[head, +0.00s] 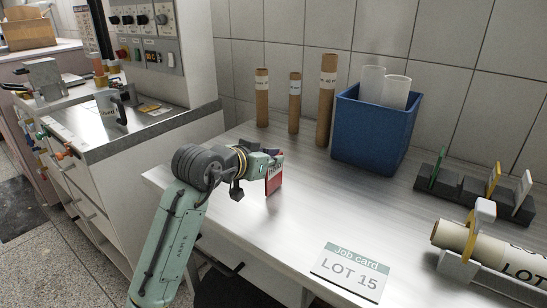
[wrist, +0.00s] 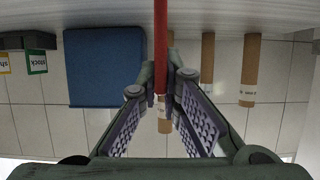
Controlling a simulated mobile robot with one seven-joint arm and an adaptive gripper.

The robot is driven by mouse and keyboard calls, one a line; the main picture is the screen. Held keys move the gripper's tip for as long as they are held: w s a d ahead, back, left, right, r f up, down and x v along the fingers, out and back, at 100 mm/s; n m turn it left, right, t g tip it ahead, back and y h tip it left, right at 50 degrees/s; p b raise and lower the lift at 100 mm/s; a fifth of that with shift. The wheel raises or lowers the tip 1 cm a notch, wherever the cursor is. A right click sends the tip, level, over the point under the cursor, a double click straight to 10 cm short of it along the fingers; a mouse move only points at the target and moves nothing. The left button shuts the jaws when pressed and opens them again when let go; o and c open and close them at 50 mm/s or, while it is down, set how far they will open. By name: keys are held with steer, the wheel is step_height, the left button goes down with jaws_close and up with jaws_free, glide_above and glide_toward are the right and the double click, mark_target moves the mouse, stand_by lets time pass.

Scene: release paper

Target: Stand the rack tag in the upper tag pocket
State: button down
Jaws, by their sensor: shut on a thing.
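My gripper (head: 257,168) is shut on a small red tag (head: 274,180) with a pale lettered upper part. It holds the tag upright, close over the left part of the metal bench. In the wrist view the tag (wrist: 160,45) is edge-on, a thin red strip between my two fingertips (wrist: 160,92). A dark grey slotted tag holder (head: 455,190) stands at the right of the bench. It carries a green tag (head: 437,169), a yellow tag (head: 493,180) and a white tag (head: 522,192). I cannot tell which slot is the upper tag pocket.
A blue bin (head: 372,130) with pale rolls and several cardboard tubes (head: 327,100) stand along the tiled wall. A large roll (head: 480,245) lies in a cradle at front right. A Job card (head: 352,270) reading LOT 15 lies at the front. The bench middle is clear.

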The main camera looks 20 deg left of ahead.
steer(key=shift+f, duration=0.15)
steer(key=c, duration=1.8)
jaws_free()
steer(key=shift+r, duration=0.3)
steer(key=b+v, duration=0.2)
steer(key=v, duration=1)
steer(key=shift+f+b, duration=0.15)
steer(key=shift+b, duration=0.25)
